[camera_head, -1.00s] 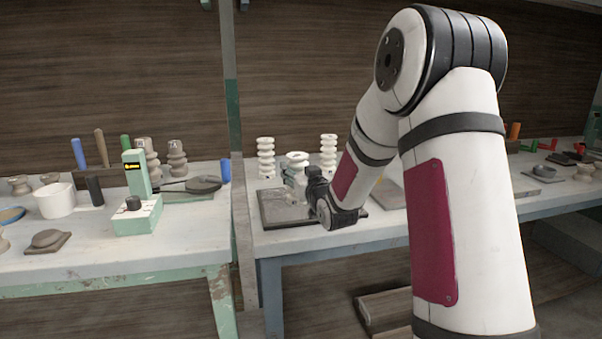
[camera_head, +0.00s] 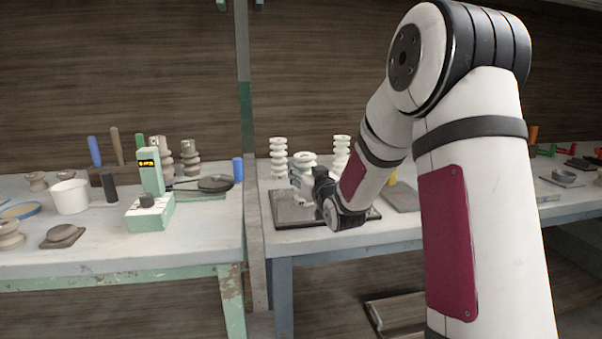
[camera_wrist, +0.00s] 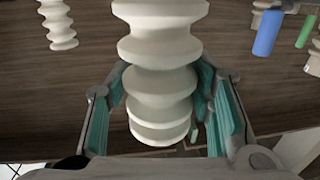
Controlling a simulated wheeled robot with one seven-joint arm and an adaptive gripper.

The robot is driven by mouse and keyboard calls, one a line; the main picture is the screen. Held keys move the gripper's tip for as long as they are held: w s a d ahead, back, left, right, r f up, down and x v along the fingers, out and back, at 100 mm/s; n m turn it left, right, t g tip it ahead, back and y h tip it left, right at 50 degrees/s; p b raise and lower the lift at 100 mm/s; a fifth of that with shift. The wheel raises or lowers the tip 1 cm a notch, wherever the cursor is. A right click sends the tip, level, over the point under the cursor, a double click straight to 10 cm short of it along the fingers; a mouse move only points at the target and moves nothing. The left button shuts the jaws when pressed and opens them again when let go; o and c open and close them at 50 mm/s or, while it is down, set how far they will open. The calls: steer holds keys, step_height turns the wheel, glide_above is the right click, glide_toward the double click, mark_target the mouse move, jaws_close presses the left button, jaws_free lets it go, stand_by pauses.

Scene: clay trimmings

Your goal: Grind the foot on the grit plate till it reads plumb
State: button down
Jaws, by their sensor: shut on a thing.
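My gripper (camera_wrist: 162,110) is shut on a cream ribbed insulator (camera_wrist: 160,50), its teal finger pads on both sides of the lower ribs in the wrist view. In the head view the held insulator (camera_head: 304,160) stands roughly upright over the dark grit plate (camera_head: 288,216). My gripper (camera_head: 312,187) comes at it from the right and hides part of it. I cannot tell whether its foot touches the plate. A pale green gauge (camera_head: 151,175) with a small lit yellow display stands on the left bench; its reading is too small to make out.
Two more cream insulators, one left (camera_head: 279,158) and one right (camera_head: 341,152), stand behind the plate. The left bench holds a white cup (camera_head: 71,197), a dark pan (camera_head: 216,184) and brown insulators (camera_head: 189,158). A post (camera_head: 250,150) rises between the benches.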

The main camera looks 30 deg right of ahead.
steer(key=shift+s+d, duration=0.25)
steer(key=shift+d, duration=0.55)
steer(key=shift+d, duration=0.1)
steer(key=shift+s+d, duration=0.4)
steer(key=shift+d, duration=1)
steer(key=shift+s+d, duration=0.45)
steer(key=shift+d, duration=0.95)
steer(key=shift+s+d, duration=0.4)
steer(key=shift+d, duration=1)
steer(key=shift+w+a+r+b, duration=0.1)
steer(key=shift+w+a+b, duration=0.2)
steer(key=shift+a, duration=0.6)
steer(key=shift+w+a+b, duration=0.2)
steer(key=shift+w+a, duration=0.05)
steer(key=shift+a, duration=0.6)
steer(key=shift+w+a+b, duration=0.2)
steer(key=shift+a+b, duration=0.15)
steer(key=shift+a, duration=0.45)
steer(key=shift+w+a+b, duration=0.25)
steer(key=shift+a+b, duration=0.15)
steer(key=shift+a, duration=0.35)
steer(key=shift+w+a+b, duration=0.2)
steer(key=shift+a+b, duration=0.15)
steer(key=shift+a, duration=0.45)
steer(key=shift+w+a+b, duration=0.25)
steer(key=shift+a+b, duration=0.15)
steer(key=shift+a, duration=0.5)
steer(key=shift+w+a+b, duration=0.25)
steer(key=shift+a+b, duration=0.1)
steer(key=shift+a, duration=0.5)
